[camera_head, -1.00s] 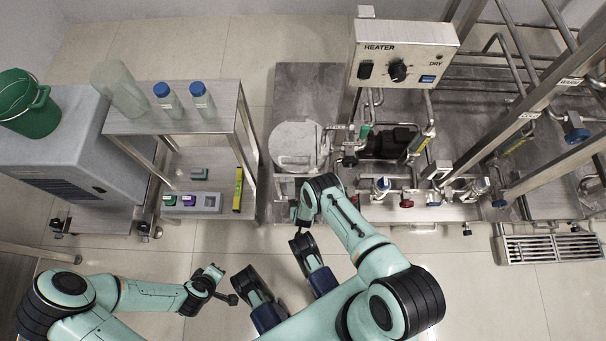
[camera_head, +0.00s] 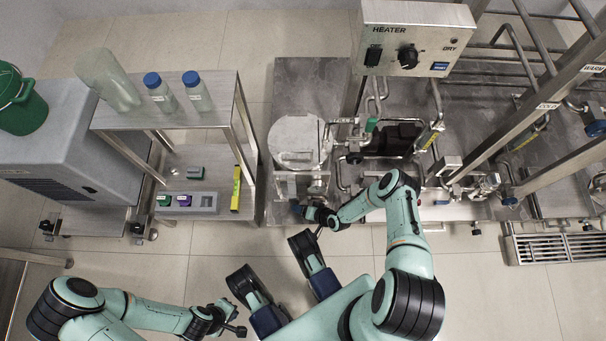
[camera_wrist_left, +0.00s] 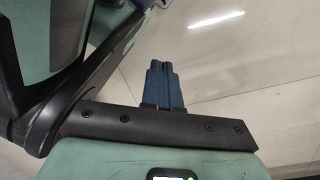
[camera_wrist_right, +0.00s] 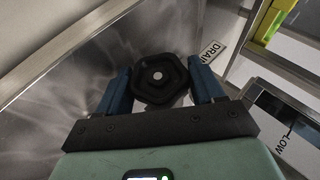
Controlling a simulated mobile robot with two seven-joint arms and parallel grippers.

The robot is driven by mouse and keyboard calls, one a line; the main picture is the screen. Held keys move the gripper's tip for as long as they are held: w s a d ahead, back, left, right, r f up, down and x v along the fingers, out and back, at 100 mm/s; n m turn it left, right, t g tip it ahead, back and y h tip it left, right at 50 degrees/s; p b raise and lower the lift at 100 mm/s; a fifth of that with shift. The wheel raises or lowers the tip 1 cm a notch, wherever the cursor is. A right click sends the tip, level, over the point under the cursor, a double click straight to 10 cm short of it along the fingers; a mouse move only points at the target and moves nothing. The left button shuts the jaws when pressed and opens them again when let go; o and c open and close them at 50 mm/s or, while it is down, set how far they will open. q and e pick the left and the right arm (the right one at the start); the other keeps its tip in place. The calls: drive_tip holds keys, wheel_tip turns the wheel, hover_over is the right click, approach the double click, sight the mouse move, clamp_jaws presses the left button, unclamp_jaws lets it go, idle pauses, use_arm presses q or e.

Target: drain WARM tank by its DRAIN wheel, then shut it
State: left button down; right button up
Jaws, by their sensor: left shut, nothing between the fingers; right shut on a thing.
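In the right wrist view, a black lobed handwheel (camera_wrist_right: 160,80) stands between the two blue fingers of my right gripper (camera_wrist_right: 160,92), which is shut on it. A DRAIN label (camera_wrist_right: 210,50) is beside the wheel, partly cut off by a finger. In the head view my right gripper (camera_head: 298,209) is low in front of the round-lidded tank (camera_head: 300,145); the wheel is hidden there. A WARM label (camera_head: 592,68) is on the frame at the far right. My left gripper (camera_head: 236,330) is away from the equipment; the left wrist view shows its fingers (camera_wrist_left: 160,80) shut and empty.
The heater box (camera_head: 416,38) stands above the pipework, with a COLD label (camera_head: 547,106) on the frame at right. A shelf cart (camera_head: 215,118) with bottles is at left. A LOW-marked plate (camera_wrist_right: 280,125) is right of the wheel. A floor grate (camera_head: 565,248) lies right; floor in front is clear.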

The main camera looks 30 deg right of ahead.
use_arm(q)
drive_tip(key=shift+s+a+f+g+b, duration=0.1)
drive_tip(key=shift+s+f+g+b, duration=0.15)
drive_tip(key=shift+s, duration=0.35)
drive_tip(key=shift+s+f+g+b, duration=0.15)
drive_tip(key=shift+s+f, duration=0.1)
drive_tip(key=shift+s, duration=0.3)
use_arm(e)
drive_tip(key=o, duration=1)
drive_tip(key=shift+c, duration=0.2)
